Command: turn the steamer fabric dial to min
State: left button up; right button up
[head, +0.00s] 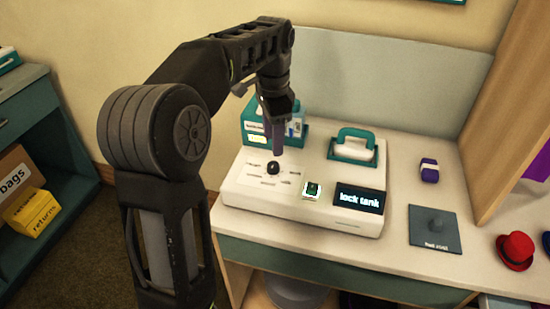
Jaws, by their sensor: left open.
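The steamer (300,208) is a cream-white box on the counter. Its fabric dial (273,167) is a small black knob on the left part of the top, with small labels around it too small to read. A dark display (358,198) on its front right reads "lock tank". A green-framed switch (312,190) sits left of the display. A teal-handled tank (354,146) is at the back right of the top. My left gripper (274,148) points down just above the dial, apart from it as far as I can tell. My right gripper is not in view.
A teal box (290,124) stands behind the steamer, close to my left gripper. To the right are a purple item (429,170), a grey pad (434,238) and a red hat (515,250). A wooden panel (512,110) bounds the right. The counter (397,215) between them is clear.

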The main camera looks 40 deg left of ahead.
aim_at(273, 165)
pick_arm(q)
notch_tip(273, 165, down, 8)
jog(key=shift+r, duration=0.1)
dwell(0.4)
jog(key=shift+c, duration=0.5)
grip_shut()
